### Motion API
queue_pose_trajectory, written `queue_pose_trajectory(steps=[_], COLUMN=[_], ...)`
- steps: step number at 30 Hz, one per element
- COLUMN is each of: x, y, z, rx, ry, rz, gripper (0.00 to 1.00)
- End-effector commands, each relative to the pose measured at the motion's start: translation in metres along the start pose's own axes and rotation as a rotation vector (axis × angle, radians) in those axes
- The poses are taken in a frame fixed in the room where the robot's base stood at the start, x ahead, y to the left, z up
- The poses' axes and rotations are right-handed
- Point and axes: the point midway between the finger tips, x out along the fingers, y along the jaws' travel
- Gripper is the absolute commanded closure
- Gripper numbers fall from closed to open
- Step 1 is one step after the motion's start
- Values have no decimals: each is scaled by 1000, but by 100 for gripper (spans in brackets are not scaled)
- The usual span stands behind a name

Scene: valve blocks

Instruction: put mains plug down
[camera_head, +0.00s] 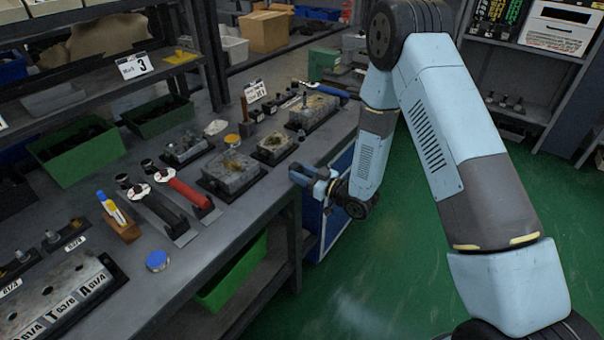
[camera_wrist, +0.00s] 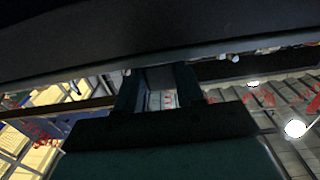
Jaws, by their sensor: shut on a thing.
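My gripper (camera_head: 304,174) is at the front edge of the grey workbench (camera_head: 262,212), to the right of the valve blocks, with its fingers pointing left. In the wrist view my gripper (camera_wrist: 158,85) has its two dark fingers on either side of a small greyish thing, and it is shut on it. This fits the mains plug, but its shape and pins are too dark and small to make out. I cannot tell whether it touches the bench.
Grey valve blocks (camera_head: 230,170) on dark bases stand close to my gripper. Clear bench lies along the front edge.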

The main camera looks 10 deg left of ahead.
Motion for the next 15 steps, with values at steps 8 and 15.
queue_pose_trajectory(steps=[8, 15], x=[0, 0], y=[0, 0], z=[1, 1], rx=[0, 0], ry=[0, 0], rz=[0, 0], gripper=[40, 37])
